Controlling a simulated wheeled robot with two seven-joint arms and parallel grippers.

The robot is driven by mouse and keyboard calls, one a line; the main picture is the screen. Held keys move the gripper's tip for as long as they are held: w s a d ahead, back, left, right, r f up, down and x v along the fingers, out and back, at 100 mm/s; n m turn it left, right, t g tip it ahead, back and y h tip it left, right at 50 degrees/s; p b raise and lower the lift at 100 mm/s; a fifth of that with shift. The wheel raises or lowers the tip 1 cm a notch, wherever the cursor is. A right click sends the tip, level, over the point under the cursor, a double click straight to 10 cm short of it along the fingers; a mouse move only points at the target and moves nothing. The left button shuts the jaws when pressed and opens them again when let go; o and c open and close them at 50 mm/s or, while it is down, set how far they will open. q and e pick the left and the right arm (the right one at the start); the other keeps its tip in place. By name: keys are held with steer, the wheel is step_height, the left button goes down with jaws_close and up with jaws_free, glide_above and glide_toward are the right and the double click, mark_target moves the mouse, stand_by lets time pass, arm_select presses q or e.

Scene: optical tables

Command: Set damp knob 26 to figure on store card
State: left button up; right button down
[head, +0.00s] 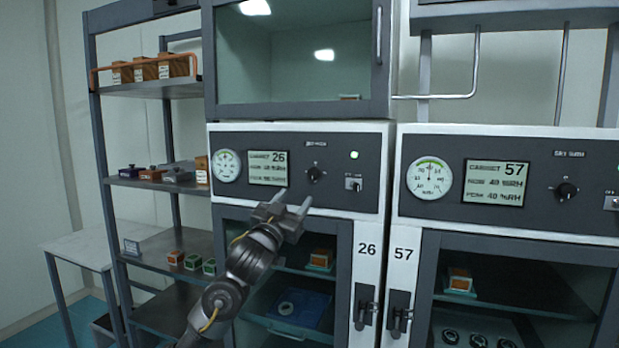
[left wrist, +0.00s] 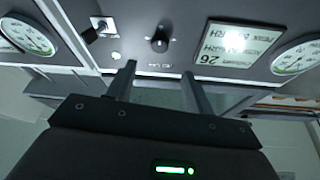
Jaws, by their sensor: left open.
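Cabinet 26's control panel (head: 340,196) carries a round dial gauge (head: 228,166), a screen reading "CABINET 26" (head: 268,168), a black damp knob (head: 315,173) and a toggle switch (head: 353,184). My left gripper (head: 290,205) is in front of the panel, below and left of the knob, open and empty. In the left wrist view the picture is upside down; the knob (left wrist: 159,42) lies beyond the two fingers (left wrist: 158,80), apart from them. The screen's small lines are too blurred to read surely. I cannot make out a store card's figure. My right gripper is not in view.
Cabinet 57 (head: 512,180) stands right with its own knob (head: 566,191) and screen. Vertical door handles (head: 365,307) sit below the panels. A shelf rack (head: 165,183) with small boxes and a side table (head: 95,246) stand left. A glass-fronted cabinet (head: 300,50) is above.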

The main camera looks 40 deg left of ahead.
mark_target(312, 175)
arm_select(q)
steer(key=p+x, duration=0.4)
steer(key=x, duration=0.5)
steer(key=shift+w+r, duration=0.3)
steer(key=shift+w+a+r+p, duration=0.1)
steer(key=shift+w+a+p, duration=0.1)
steer(key=shift+w+p, duration=0.25)
steer(key=shift+w, duration=0.1)
steer(key=c, duration=1)
